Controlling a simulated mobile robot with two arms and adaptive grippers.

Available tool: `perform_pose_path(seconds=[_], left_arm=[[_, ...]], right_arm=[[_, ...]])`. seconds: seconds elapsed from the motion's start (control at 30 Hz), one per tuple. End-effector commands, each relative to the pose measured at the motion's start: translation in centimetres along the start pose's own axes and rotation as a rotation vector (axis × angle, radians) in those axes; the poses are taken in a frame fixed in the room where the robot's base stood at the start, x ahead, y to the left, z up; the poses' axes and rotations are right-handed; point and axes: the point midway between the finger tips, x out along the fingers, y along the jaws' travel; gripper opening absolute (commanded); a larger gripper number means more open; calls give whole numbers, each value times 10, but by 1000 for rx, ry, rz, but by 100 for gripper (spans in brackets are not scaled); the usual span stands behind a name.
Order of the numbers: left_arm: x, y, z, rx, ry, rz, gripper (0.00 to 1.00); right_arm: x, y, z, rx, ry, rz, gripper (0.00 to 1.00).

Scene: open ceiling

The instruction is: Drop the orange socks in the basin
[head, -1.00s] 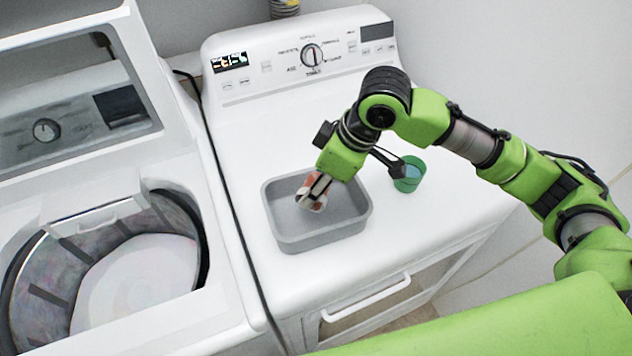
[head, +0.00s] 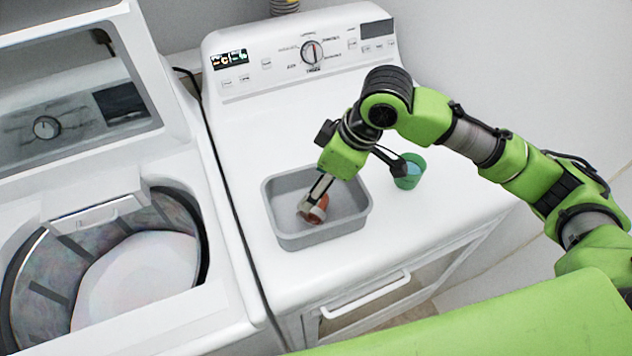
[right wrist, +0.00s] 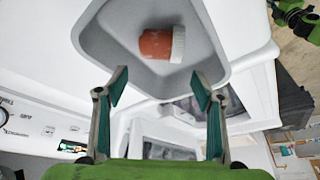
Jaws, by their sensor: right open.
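The orange socks (head: 317,212), a small bundle with a pale band, lie inside the grey basin (head: 358,214) on top of the white machine. In the right wrist view, the orange socks (right wrist: 156,45) rest on the floor of the basin (right wrist: 88,42), beyond my fingertips. My right gripper (head: 313,201) points down into the basin beside the socks. In the wrist view, the fingers of the right gripper (right wrist: 162,84) are spread, with nothing between them.
A green cup (head: 409,172) with a dark-handled item beside it stands right of the basin. An open top-loading washer (head: 140,270) is at the left. The control panel (head: 300,55) rises behind. The machine top in front of the basin is clear.

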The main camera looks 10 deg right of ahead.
Motion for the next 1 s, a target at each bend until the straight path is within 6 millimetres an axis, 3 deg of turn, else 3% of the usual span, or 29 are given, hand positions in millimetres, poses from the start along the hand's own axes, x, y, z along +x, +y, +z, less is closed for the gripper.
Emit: perform_pose_path(seconds=[0.5,0.7,1.0], left_arm=[[0,0,-3,-1,4,0,0],[0,0,-3,-1,4,0,0],[0,0,-3,0,4,0,0]], right_arm=[[-98,1,0,-2,2,4,62],[-112,0,0,-1,1,3,62],[-113,0,0,-1,0,2,62]])
